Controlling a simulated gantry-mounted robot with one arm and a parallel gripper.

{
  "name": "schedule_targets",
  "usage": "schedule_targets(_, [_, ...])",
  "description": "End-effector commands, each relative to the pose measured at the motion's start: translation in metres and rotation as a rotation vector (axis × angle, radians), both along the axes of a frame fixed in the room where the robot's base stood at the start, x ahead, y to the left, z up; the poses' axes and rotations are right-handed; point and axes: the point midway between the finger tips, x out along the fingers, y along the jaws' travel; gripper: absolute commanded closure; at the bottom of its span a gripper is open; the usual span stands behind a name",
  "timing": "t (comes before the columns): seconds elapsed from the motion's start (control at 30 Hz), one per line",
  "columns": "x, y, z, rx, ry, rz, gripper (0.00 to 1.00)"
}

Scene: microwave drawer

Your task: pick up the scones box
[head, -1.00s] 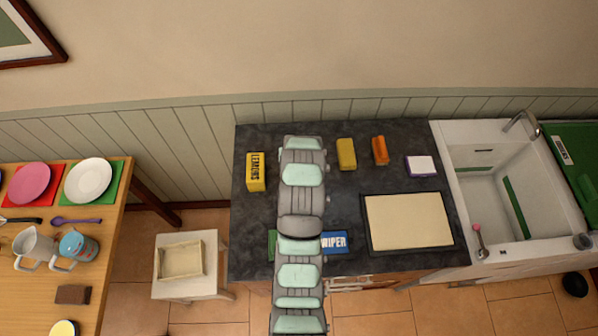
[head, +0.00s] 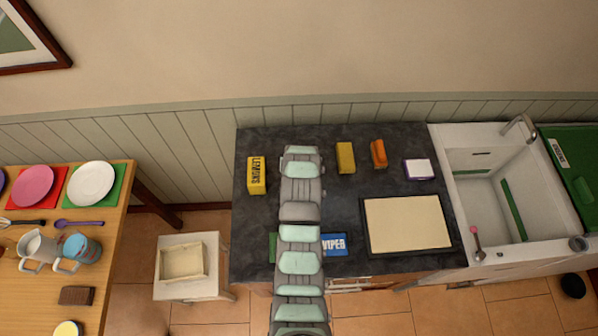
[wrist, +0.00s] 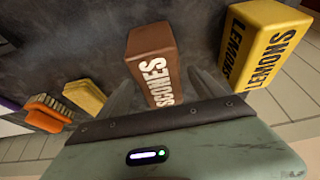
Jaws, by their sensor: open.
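The scones box (wrist: 152,50) is brown with white lettering and stands on the dark counter in the wrist view. My gripper (wrist: 163,90) is open, with one finger on each side of the near part of the box. I cannot tell whether the fingers touch it. In the head view my arm covers the scones box and the gripper fingers.
A yellow lemons box (head: 257,175) stands left of my arm, and right of the scones box in the wrist view (wrist: 265,45). A blue box (head: 334,245) is near the front edge.

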Motion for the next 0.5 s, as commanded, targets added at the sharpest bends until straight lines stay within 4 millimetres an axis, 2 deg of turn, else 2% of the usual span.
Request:
schedule_targets(0.27, [0.009, 0.001, -0.023, 0.000, 0.005, 0.000, 0.22])
schedule_targets(0.5, [0.012, 0.001, -0.029, 0.000, 0.000, 0.000, 0.22])
